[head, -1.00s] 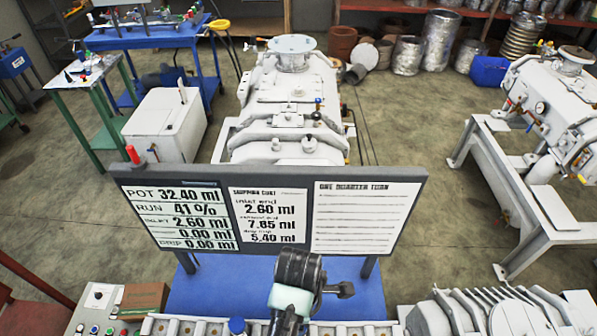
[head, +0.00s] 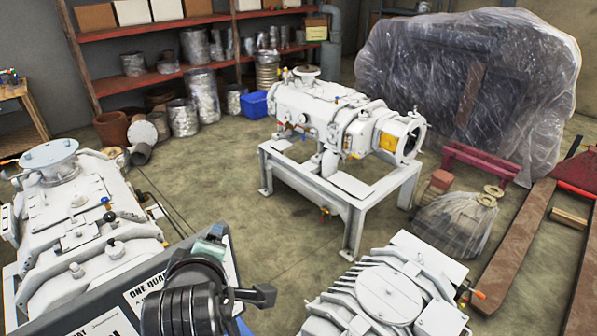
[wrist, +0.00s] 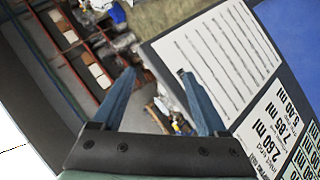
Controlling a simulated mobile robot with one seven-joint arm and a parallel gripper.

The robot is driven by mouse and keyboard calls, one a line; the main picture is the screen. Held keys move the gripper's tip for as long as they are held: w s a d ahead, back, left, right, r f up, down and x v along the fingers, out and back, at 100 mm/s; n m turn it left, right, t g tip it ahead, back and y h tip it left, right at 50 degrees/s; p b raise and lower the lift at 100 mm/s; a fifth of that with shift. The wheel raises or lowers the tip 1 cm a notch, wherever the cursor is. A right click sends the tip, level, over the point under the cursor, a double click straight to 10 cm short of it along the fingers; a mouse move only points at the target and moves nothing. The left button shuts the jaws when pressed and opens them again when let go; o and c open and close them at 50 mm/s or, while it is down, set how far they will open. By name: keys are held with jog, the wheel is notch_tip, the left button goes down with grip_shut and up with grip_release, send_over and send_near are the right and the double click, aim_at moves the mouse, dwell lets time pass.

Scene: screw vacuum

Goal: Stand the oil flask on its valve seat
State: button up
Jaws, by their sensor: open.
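My gripper (wrist: 157,74) shows in the wrist view with its two blue-grey fingers apart and nothing between them. It is close to the dark-framed board with white printed panels (wrist: 225,55). In the head view my dark arm covers part of that board (head: 228,262) at the lower left, and the fingertips cannot be made out there. I cannot make out the oil flask or its valve seat in either current view.
A white screw pump (head: 75,200) stands at the left, another on a white frame (head: 355,195) in the middle. A finned white machine (head: 385,295) is at the lower right. A plastic-wrapped bulk (head: 465,85) and red shelves (head: 165,78) stand behind. Some floor between is bare.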

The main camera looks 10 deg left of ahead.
jog(key=w+d+r+m+t, duration=0.1)
jog(key=d+r+m+t, duration=0.25)
jog(key=r, duration=0.55)
jog(key=w+d+r+m+t, duration=0.2)
jog(key=d+r+m+t, duration=0.15)
jog(key=r, duration=0.45)
jog(key=s+d+r+m+t+h, duration=0.1)
jog(key=s+d+r+m+t, duration=0.2)
jog(key=r, duration=0.5)
jog(key=s+d+r+m+t+h, duration=0.2)
jog(key=s+d+r, duration=0.3)
jog(key=r, duration=0.3)
jog(key=s+d+r+m+t+h, duration=0.1)
jog(key=s+d+r+m+t, duration=0.3)
jog(key=r, duration=0.5)
jog(key=shift+s+d+m+t, duration=0.15)
jog(key=shift+s+m+t, duration=0.15)
jog(key=shift+s+t, duration=0.35)
jog(key=shift+s+r, duration=0.1)
